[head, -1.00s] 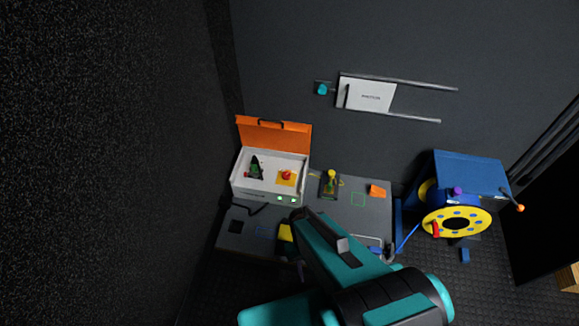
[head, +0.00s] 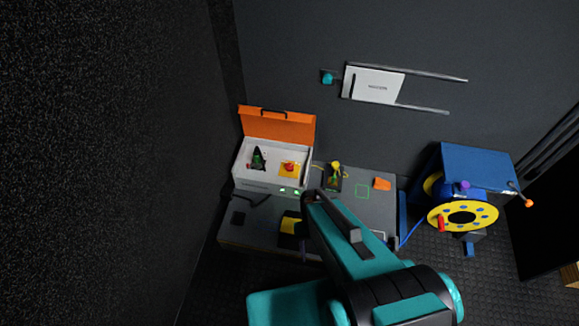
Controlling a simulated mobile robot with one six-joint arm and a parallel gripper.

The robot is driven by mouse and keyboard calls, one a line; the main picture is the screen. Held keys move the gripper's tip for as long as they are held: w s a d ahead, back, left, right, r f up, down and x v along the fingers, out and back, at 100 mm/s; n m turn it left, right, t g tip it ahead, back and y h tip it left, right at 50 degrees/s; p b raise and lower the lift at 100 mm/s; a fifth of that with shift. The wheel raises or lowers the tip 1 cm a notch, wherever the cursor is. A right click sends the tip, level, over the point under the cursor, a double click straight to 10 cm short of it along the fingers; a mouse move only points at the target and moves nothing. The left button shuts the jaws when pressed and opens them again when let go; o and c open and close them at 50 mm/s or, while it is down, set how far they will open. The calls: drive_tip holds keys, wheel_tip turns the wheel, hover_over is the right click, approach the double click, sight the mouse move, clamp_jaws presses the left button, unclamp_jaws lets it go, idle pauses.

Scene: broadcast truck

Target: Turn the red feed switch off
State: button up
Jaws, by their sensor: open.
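A red knob (head: 290,167) on a yellow plate, which looks like the red feed switch, sits inside a white box (head: 257,185) with its orange lid (head: 277,125) standing open. The knob is too small to tell its setting. Small green lights (head: 283,190) glow on the box's front. My teal and black arm reaches in from the bottom, and its visible end is right of and nearer than the box's front right corner. My gripper is not visible; the arm appears to hide it.
The box stands at the back left of a grey table (head: 375,210). A black and green part (head: 258,158) is left of the knob. A blue reel unit (head: 475,170) stands right.

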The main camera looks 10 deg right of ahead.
drive_tip(key=w+f+m+t+b, duration=0.1)
drive_tip(key=w+f+m+b, duration=0.15)
drive_tip(key=w, duration=0.45)
drive_tip(key=w+f+m+b, duration=0.1)
drive_tip(key=w+b, duration=0.2)
drive_tip(key=w, duration=0.4)
wheel_tip(320, 180, up, 8)
drive_tip(key=m+t+b, duration=0.4)
drive_tip(key=m+b, duration=0.5)
drive_tip(key=b, duration=0.6)
hover_over(289, 166)
drive_tip(key=shift+f, duration=0.1)
wheel_tip(289, 166, down, 14)
drive_tip(key=b, duration=0.3)
drive_tip(key=shift+s, duration=0.1)
